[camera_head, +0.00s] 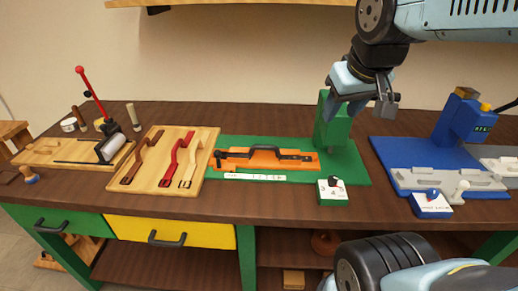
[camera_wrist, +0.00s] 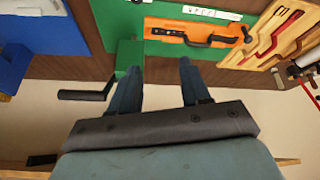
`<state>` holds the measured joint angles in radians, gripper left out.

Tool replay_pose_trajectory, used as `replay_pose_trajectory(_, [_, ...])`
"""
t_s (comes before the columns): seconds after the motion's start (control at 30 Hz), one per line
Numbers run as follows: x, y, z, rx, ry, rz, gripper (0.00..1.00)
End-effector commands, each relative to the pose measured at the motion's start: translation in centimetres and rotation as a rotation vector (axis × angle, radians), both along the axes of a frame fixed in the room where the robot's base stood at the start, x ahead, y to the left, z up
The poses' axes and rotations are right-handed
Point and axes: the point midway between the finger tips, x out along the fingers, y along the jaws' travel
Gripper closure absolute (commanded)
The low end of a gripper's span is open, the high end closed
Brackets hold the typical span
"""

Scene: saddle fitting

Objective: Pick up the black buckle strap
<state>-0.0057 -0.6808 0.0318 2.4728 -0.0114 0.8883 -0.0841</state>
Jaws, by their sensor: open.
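A black strap-like piece (camera_head: 265,151) with a raised arch and flat ends lies on the orange fixture (camera_head: 228,164). It also shows in the wrist view (camera_wrist: 208,43). My gripper (camera_head: 362,103) is open and empty, high above the bench, right of the black piece and near the green press. In the wrist view its two fingers (camera_wrist: 157,70) stand apart with nothing between them, and the black piece lies beyond them, up and to the right.
The green press (camera_head: 333,125) stands on the green mat (camera_head: 350,165), right of the orange fixture. A blue machine (camera_head: 462,122) stands right. A roller tool (camera_head: 112,148) is far left.

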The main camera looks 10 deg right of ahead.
Motion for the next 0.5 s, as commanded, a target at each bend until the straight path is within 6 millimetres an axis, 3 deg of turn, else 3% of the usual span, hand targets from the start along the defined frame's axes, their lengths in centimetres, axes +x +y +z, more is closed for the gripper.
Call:
replay_pose_trajectory(0.27, [6.5,2.9,-1.8,-0.183,0.102,0.338,0.53])
replay_pose_trajectory(0.5, [12.0,6.4,-4.7,-0.308,0.183,0.667,0.53])
